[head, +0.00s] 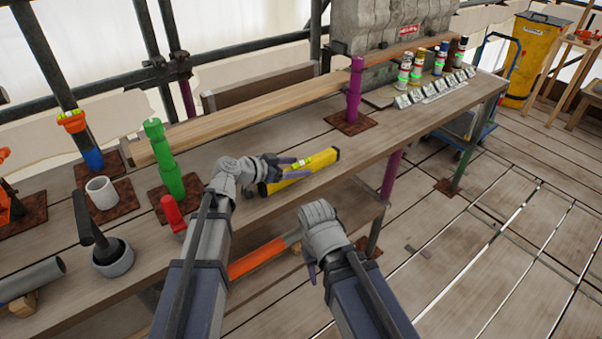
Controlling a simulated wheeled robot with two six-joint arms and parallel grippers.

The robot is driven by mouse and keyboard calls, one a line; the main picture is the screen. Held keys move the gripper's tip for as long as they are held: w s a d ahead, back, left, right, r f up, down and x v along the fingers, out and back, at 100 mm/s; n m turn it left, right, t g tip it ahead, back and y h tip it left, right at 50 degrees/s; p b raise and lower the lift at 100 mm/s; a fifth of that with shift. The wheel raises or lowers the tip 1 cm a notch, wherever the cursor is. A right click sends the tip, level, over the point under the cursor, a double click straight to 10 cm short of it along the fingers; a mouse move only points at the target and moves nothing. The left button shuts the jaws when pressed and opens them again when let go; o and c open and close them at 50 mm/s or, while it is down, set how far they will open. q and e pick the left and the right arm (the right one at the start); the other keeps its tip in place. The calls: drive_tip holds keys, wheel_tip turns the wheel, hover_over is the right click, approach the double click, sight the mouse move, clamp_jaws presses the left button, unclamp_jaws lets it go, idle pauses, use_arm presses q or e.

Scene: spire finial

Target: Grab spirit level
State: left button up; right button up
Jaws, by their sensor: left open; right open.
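The yellow spirit level (318,168) lies on the wooden bench near its front edge, in the middle of the head view. My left gripper (297,166) is open at the level's left half, its fingers reaching over the bar. Whether the fingers touch the level cannot be told. The level's left end is partly hidden behind my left gripper. My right gripper (306,262) is open and empty, lower in the view in front of the bench edge, and its fingers are mostly hidden by its wrist.
A green post (165,165) and a red-topped object (173,214) stand left of my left arm. A purple post (354,90) stands behind the level. Several cans (417,66) stand farther right. The bench (408,131) is clear right of the level.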

use_arm(q)
drive_tip(key=shift+w+d+f, duration=0.15)
drive_tip(key=shift+d, duration=0.1)
clamp_jaws()
idle(0.4)
